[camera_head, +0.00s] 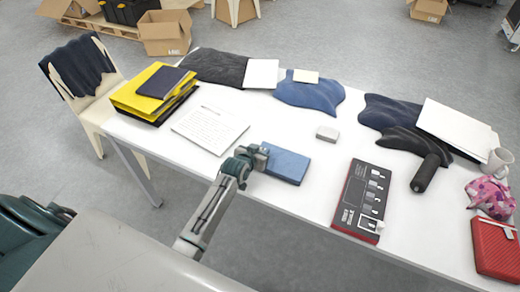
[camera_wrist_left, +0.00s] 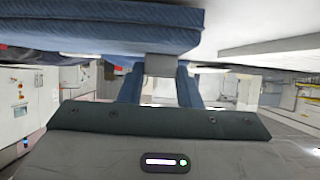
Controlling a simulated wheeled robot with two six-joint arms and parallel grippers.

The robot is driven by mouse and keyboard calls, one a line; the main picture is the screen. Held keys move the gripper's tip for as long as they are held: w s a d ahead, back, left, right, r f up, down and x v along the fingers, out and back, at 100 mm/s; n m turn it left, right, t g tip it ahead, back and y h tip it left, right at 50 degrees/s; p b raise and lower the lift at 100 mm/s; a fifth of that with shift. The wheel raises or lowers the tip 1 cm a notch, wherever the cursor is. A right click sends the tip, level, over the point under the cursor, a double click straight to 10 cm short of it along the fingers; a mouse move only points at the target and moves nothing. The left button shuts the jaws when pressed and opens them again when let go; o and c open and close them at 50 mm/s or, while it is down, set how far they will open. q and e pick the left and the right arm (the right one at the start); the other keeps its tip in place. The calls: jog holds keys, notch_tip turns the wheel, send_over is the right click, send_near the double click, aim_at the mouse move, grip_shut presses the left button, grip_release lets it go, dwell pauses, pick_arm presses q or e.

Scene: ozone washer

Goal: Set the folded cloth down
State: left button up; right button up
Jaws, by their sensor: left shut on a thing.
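The folded blue cloth (camera_head: 287,166) is a flat rectangular bundle at the near edge of the white table, in the middle of the head view. My left gripper (camera_head: 262,157) is at its left end and shut on it. In the left wrist view the cloth (camera_wrist_left: 100,30) fills the upper left as thick ribbed blue layers, beside the fingers of my left gripper (camera_wrist_left: 160,66). I cannot tell whether the cloth touches the tabletop or hangs just above it. My right gripper is not in view.
On the white table (camera_head: 260,200), a printed sheet (camera_head: 210,128) lies left of the cloth, a red-and-black panel (camera_head: 362,200) right, and a small grey block (camera_head: 327,134) behind. Yellow folders (camera_head: 150,92) are at left, a loose blue cloth (camera_head: 309,95) at the back. Bare tabletop lies between.

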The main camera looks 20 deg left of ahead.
pick_arm(q)
jog(key=shift+f, duration=0.2)
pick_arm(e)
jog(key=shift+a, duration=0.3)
pick_arm(q)
jog(key=o, duration=0.6)
jog(key=shift+f, duration=0.15)
jog(key=o, duration=0.4)
jog(key=shift+o, duration=0.4)
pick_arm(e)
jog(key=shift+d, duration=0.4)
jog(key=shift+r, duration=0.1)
